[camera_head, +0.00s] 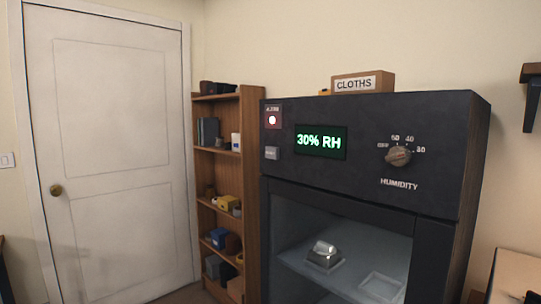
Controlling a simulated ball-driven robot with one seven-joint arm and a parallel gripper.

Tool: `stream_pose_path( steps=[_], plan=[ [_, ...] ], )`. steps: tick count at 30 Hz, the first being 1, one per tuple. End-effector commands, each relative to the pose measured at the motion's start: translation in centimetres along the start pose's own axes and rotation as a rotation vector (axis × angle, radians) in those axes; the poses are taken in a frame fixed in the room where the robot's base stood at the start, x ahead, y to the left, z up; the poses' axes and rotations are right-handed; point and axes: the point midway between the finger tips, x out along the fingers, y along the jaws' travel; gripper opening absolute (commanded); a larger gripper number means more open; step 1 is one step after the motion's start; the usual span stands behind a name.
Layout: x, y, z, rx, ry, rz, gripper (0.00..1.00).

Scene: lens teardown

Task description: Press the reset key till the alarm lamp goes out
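The alarm lamp (272,120) is at the upper left of the dark cabinet's front panel. It shows a bright whitish centre on a dark red plate and looks lit. A small grey key (271,153), seemingly the reset key, sits just below it; its lettering is too small to read. The green display (321,142) to the right reads "30% RH". My gripper does not show in this view, and nothing touches the key.
A humidity knob (398,155) is on the panel's right. Behind the cabinet's glass, a metallic object (324,254) rests on a shelf. A CLOTHS box (362,82) sits on top. A wooden bookcase (252,190) and closed white door (105,150) stand left.

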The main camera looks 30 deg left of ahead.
Motion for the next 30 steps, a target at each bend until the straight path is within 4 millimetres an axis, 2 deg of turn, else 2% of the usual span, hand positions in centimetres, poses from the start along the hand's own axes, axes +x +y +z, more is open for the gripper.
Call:
stream_pose_path(
  steps=[2, 18, 30],
  plan=[
    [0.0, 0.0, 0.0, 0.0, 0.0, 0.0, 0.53],
    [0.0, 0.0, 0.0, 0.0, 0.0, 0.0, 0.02],
    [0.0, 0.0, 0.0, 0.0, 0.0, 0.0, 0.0]
  ],
)
